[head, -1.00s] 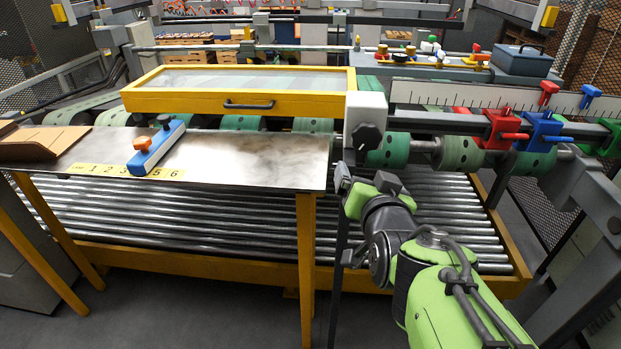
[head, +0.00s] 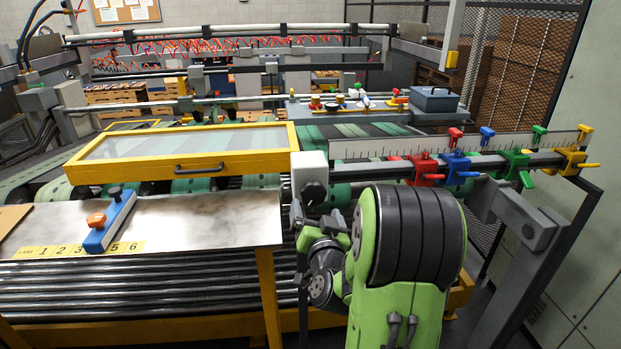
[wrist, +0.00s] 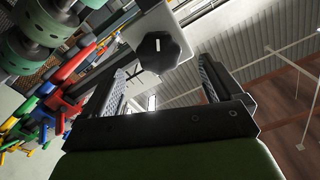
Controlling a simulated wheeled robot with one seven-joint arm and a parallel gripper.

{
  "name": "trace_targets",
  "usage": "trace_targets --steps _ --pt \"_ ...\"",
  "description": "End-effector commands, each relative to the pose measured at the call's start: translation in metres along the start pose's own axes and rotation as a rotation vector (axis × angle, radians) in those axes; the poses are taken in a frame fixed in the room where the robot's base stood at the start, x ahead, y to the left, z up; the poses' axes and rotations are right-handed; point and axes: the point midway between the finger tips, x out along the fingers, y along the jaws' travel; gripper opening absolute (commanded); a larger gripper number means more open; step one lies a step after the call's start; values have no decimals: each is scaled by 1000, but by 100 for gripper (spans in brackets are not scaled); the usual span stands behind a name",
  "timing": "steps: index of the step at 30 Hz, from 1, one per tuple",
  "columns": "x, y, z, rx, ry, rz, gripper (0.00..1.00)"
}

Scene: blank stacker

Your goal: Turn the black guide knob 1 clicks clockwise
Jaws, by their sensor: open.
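The black guide knob (head: 314,193) sits on the front face of a light grey box (head: 309,168) at the right end of the yellow-framed cover. The knob also shows in the wrist view (wrist: 158,52), lobed, with a small pale mark near its top. My gripper (head: 297,214) is just below and left of the knob in the head view, partly hidden by my arm. In the wrist view my gripper (wrist: 164,80) is open, its two fingers apart with nothing between them. The knob lies beyond the fingertips, roughly between them, and appears untouched.
Red (head: 424,170), blue (head: 457,167), green (head: 516,167) and yellow (head: 571,162) clamps line a rail right of the knob. A metal table (head: 200,225) carries a blue block (head: 111,221) at left. Rollers (head: 150,290) lie below.

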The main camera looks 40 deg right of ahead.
Motion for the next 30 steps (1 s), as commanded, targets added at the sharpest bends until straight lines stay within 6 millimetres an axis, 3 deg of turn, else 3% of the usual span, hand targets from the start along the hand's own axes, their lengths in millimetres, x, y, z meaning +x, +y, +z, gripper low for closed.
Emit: trace_targets --steps 1,6,12,24,30 --pt "3 3 -9 18 3 18 93" --pt "40 -1 -9 10 3 7 93" --pt "70 0 -7 8 3 6 93" --pt "80 2 -2 6 5 6 93" --pt "80 2 -2 6 5 6 62"
